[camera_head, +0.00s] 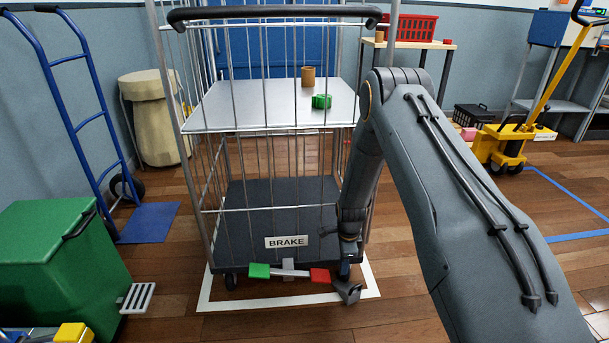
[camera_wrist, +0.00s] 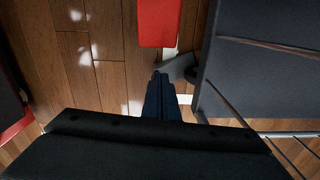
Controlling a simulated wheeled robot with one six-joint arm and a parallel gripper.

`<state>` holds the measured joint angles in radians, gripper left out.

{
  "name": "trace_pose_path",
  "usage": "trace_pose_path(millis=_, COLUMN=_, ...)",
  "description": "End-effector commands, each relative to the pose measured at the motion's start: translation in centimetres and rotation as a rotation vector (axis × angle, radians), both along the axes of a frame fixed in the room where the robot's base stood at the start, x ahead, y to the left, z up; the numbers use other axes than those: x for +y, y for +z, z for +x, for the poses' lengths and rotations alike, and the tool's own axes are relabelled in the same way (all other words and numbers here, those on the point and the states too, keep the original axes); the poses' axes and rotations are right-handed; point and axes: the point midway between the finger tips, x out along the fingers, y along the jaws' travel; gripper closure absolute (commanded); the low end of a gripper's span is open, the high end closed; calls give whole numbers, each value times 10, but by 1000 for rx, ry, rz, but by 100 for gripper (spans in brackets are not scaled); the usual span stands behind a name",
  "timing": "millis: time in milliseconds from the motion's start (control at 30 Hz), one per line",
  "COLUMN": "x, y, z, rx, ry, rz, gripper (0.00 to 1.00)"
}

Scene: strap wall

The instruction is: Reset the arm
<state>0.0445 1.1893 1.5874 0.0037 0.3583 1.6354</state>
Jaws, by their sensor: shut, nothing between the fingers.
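My arm reaches down at the right front of the wire roll cage (camera_head: 285,213). My gripper (camera_head: 345,271) is low by the cage's front right corner, just right of the brake bar's red end (camera_head: 320,275). In the wrist view my gripper (camera_wrist: 159,76) shows its dark fingers together with nothing between them. The red end (camera_wrist: 158,22) lies beyond the fingertips there, with a visible gap in the picture. The bar's green end (camera_head: 259,270) is on the left; the red end sits slightly lower in the picture. A BRAKE label (camera_head: 286,241) is above the bar.
The cage stands within a white floor outline (camera_head: 230,304). Its shelf (camera_head: 245,103) holds a brown cup (camera_head: 308,76) and a green piece (camera_head: 321,101). A green bin (camera_head: 55,255) and blue hand truck (camera_head: 100,125) stand left; a yellow pallet truck (camera_head: 503,143) stands back right.

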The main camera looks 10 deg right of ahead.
Motion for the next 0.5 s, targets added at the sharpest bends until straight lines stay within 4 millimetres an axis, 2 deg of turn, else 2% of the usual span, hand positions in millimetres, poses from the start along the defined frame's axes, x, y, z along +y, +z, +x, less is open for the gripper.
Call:
trace_pose_path(millis=67, x=8, y=11, z=2, rx=-4, ry=33, rz=0, gripper=100)
trace_pose_path(millis=167, x=29, y=39, z=2, rx=-11, ry=130, rz=2, gripper=100)
trace_pose_path(millis=367, x=94, y=125, z=-18, rx=-20, ry=459, rz=6, gripper=100)
trace_pose_path(millis=500, x=138, y=183, z=-47, rx=-27, ry=703, rz=11, gripper=100)
